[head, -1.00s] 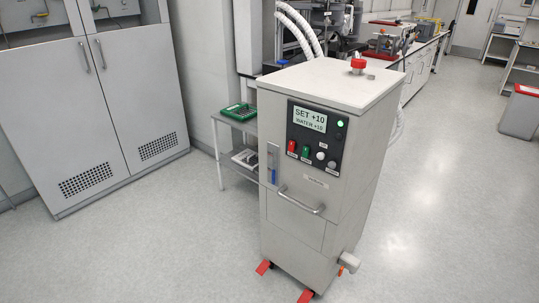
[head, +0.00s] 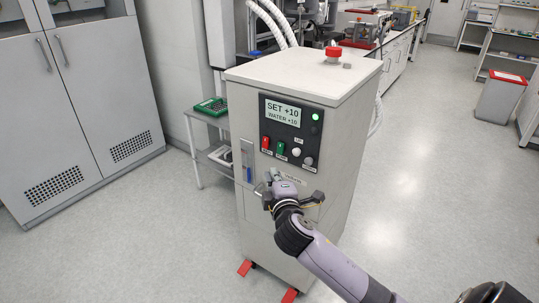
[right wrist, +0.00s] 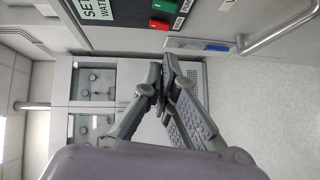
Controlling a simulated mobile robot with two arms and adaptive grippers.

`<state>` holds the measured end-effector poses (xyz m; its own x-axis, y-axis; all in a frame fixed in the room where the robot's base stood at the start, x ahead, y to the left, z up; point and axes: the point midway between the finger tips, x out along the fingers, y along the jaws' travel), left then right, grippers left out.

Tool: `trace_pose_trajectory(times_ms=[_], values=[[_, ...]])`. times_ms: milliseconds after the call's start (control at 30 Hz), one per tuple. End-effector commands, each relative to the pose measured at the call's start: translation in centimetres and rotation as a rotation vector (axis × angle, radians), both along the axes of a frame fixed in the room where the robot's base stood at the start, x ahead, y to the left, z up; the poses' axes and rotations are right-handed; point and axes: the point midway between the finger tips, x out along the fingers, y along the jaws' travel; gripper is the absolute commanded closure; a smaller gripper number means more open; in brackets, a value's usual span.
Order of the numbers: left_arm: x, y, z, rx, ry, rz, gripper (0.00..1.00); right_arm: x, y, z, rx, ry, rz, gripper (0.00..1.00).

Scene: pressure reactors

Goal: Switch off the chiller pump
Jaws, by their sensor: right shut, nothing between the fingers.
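The chiller (head: 295,85) is a tall grey cabinet in the middle of the head view. Its dark panel (head: 290,125) has a display (head: 283,113) reading SET +10, WATER +10, and a lit green lamp (head: 316,118). My right gripper (head: 271,177) is shut and empty, in front of the chiller below the switches. In the right wrist view its closed fingertips (right wrist: 167,72) are apart from the red switch (right wrist: 159,24) and green switch (right wrist: 166,5). My left gripper is out of view.
A white knob (head: 296,152) and a grey knob (head: 308,161) sit right of the switches. A red button (head: 333,53) tops the chiller. Open floor (head: 420,200) lies right.

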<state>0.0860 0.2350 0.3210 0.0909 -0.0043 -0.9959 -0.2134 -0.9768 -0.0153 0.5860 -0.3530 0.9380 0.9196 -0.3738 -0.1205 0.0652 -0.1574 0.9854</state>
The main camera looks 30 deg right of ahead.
Motion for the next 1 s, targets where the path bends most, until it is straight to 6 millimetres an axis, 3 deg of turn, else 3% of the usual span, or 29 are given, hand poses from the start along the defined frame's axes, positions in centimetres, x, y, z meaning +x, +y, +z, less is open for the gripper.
trace_pose_trajectory(times_ms=[267, 800, 1000], values=[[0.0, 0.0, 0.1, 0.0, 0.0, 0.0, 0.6, 0.7, -0.3, -0.1, 0.001, 0.001, -0.001, 1.0], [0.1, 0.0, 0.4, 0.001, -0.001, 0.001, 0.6, 9.2, -3.7, -1.2, 0.003, 0.0, -0.001, 1.0], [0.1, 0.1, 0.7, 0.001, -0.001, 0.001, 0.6, 10.3, -6.3, -1.8, 0.002, 0.003, -0.001, 1.0]])
